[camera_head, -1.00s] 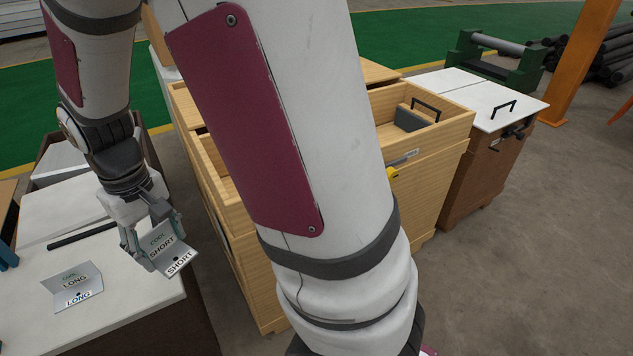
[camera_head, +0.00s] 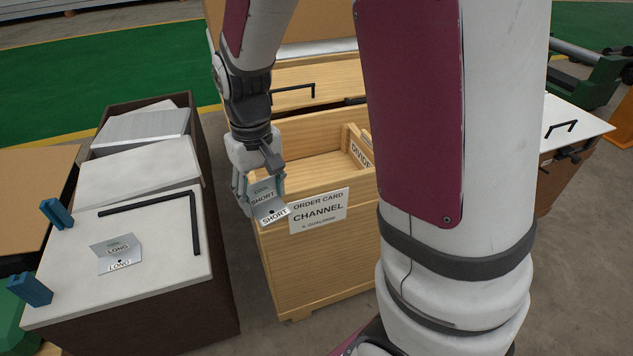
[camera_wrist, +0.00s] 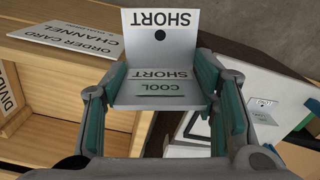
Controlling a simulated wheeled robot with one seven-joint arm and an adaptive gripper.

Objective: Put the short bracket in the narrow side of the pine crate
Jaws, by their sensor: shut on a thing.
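My gripper (camera_head: 260,188) is shut on the short bracket (camera_head: 270,211), a grey bent plate marked SHORT. The bracket also shows between the fingers in the wrist view (camera_wrist: 160,58). In the head view they appear at the near left corner of the pine crate (camera_head: 310,270); their height above its rim is hard to tell. The crate is open on top, with a card reading CHANNEL (camera_head: 319,211) on its front. A divider (camera_head: 359,153) stands inside toward the right. My arm hides the space right of it.
A bracket marked LONG (camera_head: 118,254) lies on the white-topped bench (camera_head: 165,270) at left, with a black angled bar (camera_head: 150,203) and blue blocks (camera_head: 30,289). A white-topped cabinet (camera_head: 575,125) is at right.

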